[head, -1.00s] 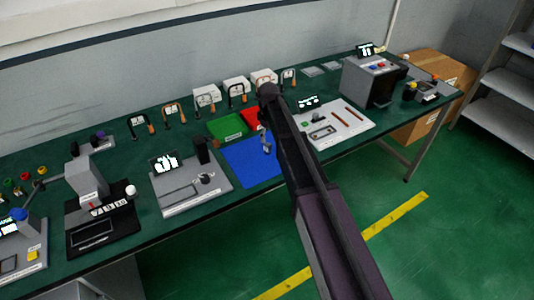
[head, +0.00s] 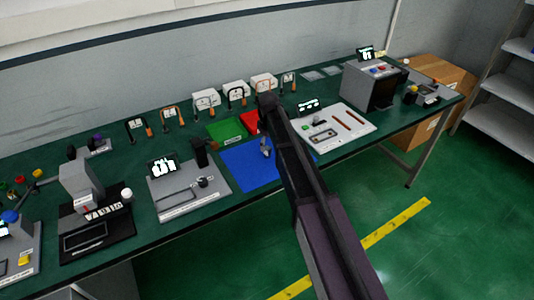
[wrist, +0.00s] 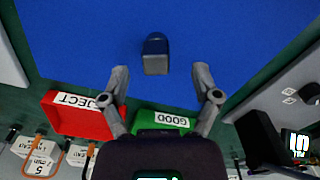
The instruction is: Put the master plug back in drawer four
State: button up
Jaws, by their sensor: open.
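In the wrist view a small plug-like piece (wrist: 155,56), dark blue-black at one end with a grey face, is on the blue mat (wrist: 240,30); I cannot tell if it is the master plug. My gripper (wrist: 161,72) is open, its two fingers apart on either side of and just short of this piece, with nothing between the tips. In the head view my gripper (head: 266,147) hangs over the blue mat (head: 240,170), partly hidden by my arm. No drawer marked four can be made out.
A red REJECT tray (wrist: 75,120) and a green GOOD tray (wrist: 160,121) adjoin the mat. A grey fixture board (head: 190,190) lies left of the mat, a white board (head: 345,122) right. A grey box machine (head: 370,85) stands farther right. Several handled gauges line the back.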

aim_at(268, 148)
jog(key=shift+w+a+f+b, duration=0.1)
jog(key=shift+w+f+b, duration=0.05)
jog(key=shift+f+b, duration=0.6)
jog(key=shift+w+f+b, duration=0.1)
jog(key=shift+f+b, duration=0.5)
jog(key=shift+f, duration=0.1)
jog(key=shift+f+b, duration=1.1)
jog(key=shift+f, duration=0.05)
grip_shut()
